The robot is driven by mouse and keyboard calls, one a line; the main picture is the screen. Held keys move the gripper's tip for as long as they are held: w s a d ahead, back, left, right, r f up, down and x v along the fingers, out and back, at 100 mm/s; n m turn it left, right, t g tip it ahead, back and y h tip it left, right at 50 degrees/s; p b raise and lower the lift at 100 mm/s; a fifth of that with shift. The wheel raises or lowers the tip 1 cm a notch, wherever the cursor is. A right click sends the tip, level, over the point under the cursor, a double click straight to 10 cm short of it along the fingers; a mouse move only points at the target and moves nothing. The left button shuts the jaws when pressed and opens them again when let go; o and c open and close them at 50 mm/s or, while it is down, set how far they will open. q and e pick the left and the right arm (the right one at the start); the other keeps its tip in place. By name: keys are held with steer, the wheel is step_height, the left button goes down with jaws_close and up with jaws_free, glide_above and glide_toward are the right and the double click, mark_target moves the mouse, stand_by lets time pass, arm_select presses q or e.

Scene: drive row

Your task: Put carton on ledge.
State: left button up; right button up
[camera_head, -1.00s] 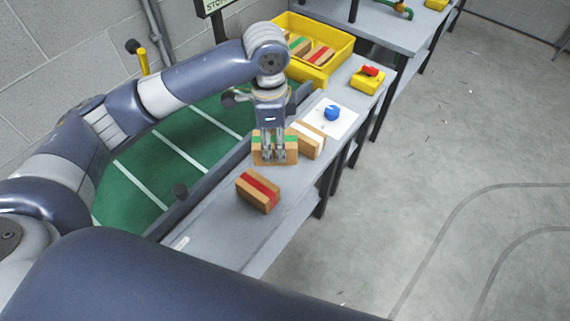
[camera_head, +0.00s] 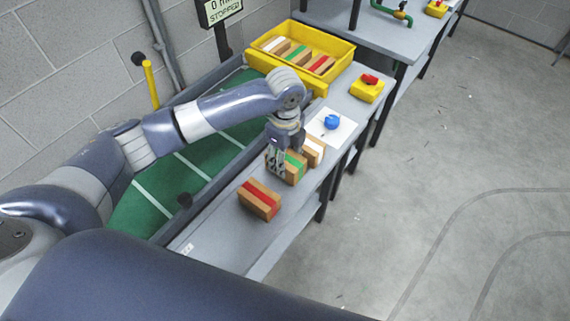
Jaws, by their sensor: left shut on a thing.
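The carton with a green band (camera_head: 294,163) is at the grey ledge (camera_head: 222,226), low over it or on it; I cannot tell which. My left gripper (camera_head: 278,164) is shut on this carton, coming down from above, and its fingers hide the carton's left part. A red-banded carton (camera_head: 259,200) lies on the ledge nearer to me, apart from it. A white-banded carton (camera_head: 314,150) is just behind and to the right of the green-banded one, partly hidden by it. My right gripper is not in view.
A green belt (camera_head: 144,205) runs along the ledge's left. Beyond are a white sheet with a blue knob (camera_head: 332,122), a yellow box with a red switch (camera_head: 367,87) and a yellow crate (camera_head: 344,54) of cartons. The ledge's near end is clear.

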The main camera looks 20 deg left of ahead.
arm_select(q)
steer(key=shift+f, duration=1.75)
steer(key=shift+f, duration=0.1)
steer(key=o, duration=1.2)
step_height(320, 180, up, 12)
steer(key=shift+r+b, duration=0.15)
steer(key=shift+b, duration=0.3)
